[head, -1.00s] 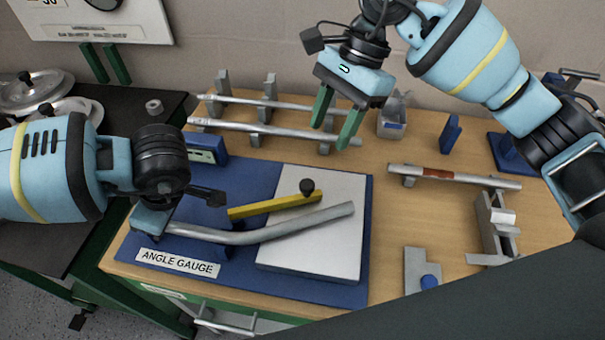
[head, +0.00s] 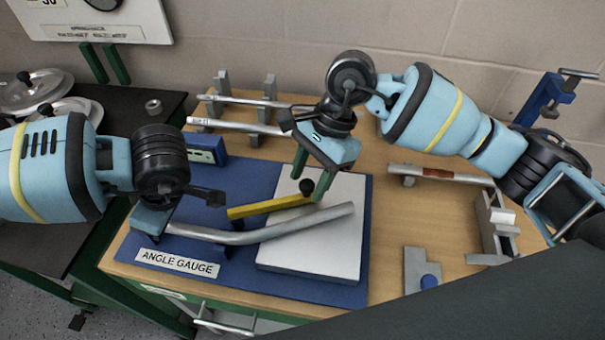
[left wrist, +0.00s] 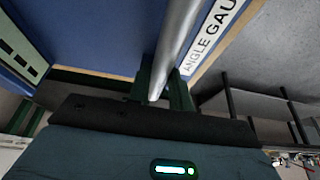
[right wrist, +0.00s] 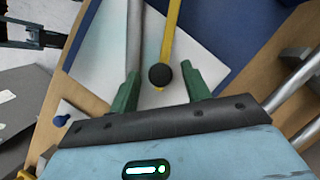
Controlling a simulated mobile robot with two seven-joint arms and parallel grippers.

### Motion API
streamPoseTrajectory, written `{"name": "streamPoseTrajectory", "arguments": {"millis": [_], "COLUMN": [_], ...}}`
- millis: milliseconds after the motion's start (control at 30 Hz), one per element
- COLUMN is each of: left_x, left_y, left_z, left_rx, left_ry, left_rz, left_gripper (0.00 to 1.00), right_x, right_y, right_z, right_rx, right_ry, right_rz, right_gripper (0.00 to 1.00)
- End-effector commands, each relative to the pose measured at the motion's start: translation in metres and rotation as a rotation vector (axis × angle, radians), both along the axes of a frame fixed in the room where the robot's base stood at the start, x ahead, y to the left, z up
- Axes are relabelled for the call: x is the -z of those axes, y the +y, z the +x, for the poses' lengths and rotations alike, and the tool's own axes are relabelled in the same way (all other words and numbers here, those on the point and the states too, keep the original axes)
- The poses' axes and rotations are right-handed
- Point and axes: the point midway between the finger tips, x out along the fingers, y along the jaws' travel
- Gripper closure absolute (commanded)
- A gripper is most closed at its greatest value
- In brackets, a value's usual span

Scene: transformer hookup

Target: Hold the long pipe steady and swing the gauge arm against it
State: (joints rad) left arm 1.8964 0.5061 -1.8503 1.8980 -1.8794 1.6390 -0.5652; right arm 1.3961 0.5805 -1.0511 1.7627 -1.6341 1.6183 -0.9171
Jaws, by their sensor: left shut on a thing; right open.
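The long bent grey pipe (head: 290,224) lies over the angle gauge, its right part above the white plate (head: 330,250). My left gripper (left wrist: 160,92) is shut on the pipe's left end; in the head view my left wrist partly hides the grip. The yellow gauge arm (head: 258,207) lies just behind the pipe, with a gap between them that widens to the left. Its black knob (head: 306,186) is at its right end. My right gripper (right wrist: 160,88) is open, its green fingers on either side of the knob in the right wrist view; I cannot tell if they touch it.
The blue gauge base carries an "ANGLE GAUGE" label (head: 178,263). Straight pipes on grey stands (head: 240,128) lie behind. A pipe with a brown band (head: 440,174) rests at the right, near a grey bracket with a blue knob (head: 422,275).

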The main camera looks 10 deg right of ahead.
Motion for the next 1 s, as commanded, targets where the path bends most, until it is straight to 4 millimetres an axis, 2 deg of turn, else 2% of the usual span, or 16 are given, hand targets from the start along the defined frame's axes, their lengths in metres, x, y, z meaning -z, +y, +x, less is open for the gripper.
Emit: {"name": "streamPoseTrajectory", "arguments": {"millis": [100, 467, 667, 1000], "left_x": [0.0, 0.0, 0.0, 0.0], "left_y": [0.0, 0.0, 0.0, 0.0], "left_z": [0.0, 0.0, 0.0, 0.0], "left_rx": [0.0, 0.0, 0.0, -0.001], "left_ry": [0.0, 0.0, 0.0, -0.001], "left_rz": [0.0, 0.0, 0.001, 0.001], "left_gripper": [1.0, 1.0, 1.0, 1.0], "right_x": [0.0, 0.0, -0.001, -0.001], "right_y": [0.0, 0.0, 0.0, 0.0], "right_z": [0.0, 0.0, -0.001, -0.021], "right_rx": [0.0, 0.0, 0.005, 0.146], "right_ry": [0.0, 0.0, 0.0, -0.001], "right_rz": [0.0, 0.0, 0.0, 0.001], "right_gripper": [0.54, 1.0, 1.0, 1.0]}}
